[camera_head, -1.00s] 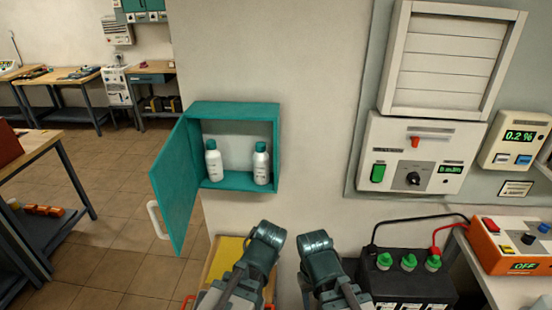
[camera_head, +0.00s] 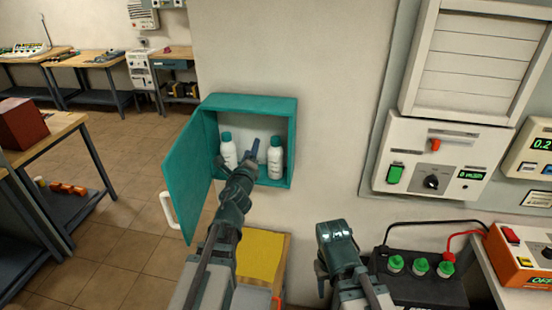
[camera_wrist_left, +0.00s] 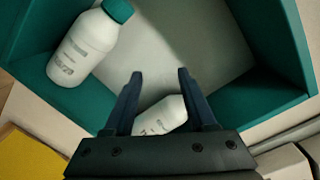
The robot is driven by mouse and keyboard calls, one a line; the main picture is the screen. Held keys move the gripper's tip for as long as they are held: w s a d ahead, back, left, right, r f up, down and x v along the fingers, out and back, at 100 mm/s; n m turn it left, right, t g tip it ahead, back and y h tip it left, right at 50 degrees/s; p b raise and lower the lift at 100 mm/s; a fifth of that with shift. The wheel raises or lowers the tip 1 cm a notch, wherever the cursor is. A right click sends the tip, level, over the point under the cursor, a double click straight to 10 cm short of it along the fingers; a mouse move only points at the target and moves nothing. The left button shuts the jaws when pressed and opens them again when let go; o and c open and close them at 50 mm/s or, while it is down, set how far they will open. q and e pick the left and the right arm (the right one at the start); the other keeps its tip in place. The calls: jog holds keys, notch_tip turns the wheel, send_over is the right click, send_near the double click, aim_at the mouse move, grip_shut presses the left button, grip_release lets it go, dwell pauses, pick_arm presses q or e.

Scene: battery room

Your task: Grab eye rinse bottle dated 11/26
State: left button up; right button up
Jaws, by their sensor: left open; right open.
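Two white eye rinse bottles with teal caps stand in an open teal wall cabinet (camera_head: 247,103). The left bottle (camera_head: 228,152) and the right bottle (camera_head: 275,160) both show in the head view; no date is readable. My left gripper (camera_head: 255,150) is open at the cabinet's mouth, fingertips between the two bottles in the picture. In the left wrist view its two fingers (camera_wrist_left: 160,75) are apart; part of one white bottle shows low between them, mostly hidden by the gripper. The other bottle lies outside the fingers at upper left. My right gripper (camera_head: 335,240) is lower right, away from the cabinet, its fingers hard to make out.
The cabinet door (camera_head: 191,180) hangs open to the left, with a white handle (camera_head: 168,210). Below the cabinet is a yellow-topped box (camera_head: 262,257). A black battery (camera_head: 425,290) with green caps and cables stands at lower right. A wall control panel (camera_head: 440,155) is at right.

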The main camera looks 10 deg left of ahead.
aim_at(272, 145)
pick_arm(q)
jog(key=d+m+h, duration=0.1)
jog(key=m+h, duration=0.2)
jog(key=m, duration=0.2)
jog(key=s+d+m+g+h, duration=0.1)
jog(key=m+h, duration=0.2)
jog(key=m, duration=0.3)
jog(key=d+r+m+g+h, duration=0.1)
jog(key=m+h, duration=0.2)
jog(key=m, duration=0.3)
jog(key=shift+s+d+h+p, duration=0.1)
jog(key=shift+s+h+p, duration=0.25)
jog(key=shift+s+h, duration=0.05)
jog(key=shift+x, duration=3.85)
jog(key=shift+s+d+f, duration=0.1)
jog(key=shift+s, duration=0.05)
grip_shut()
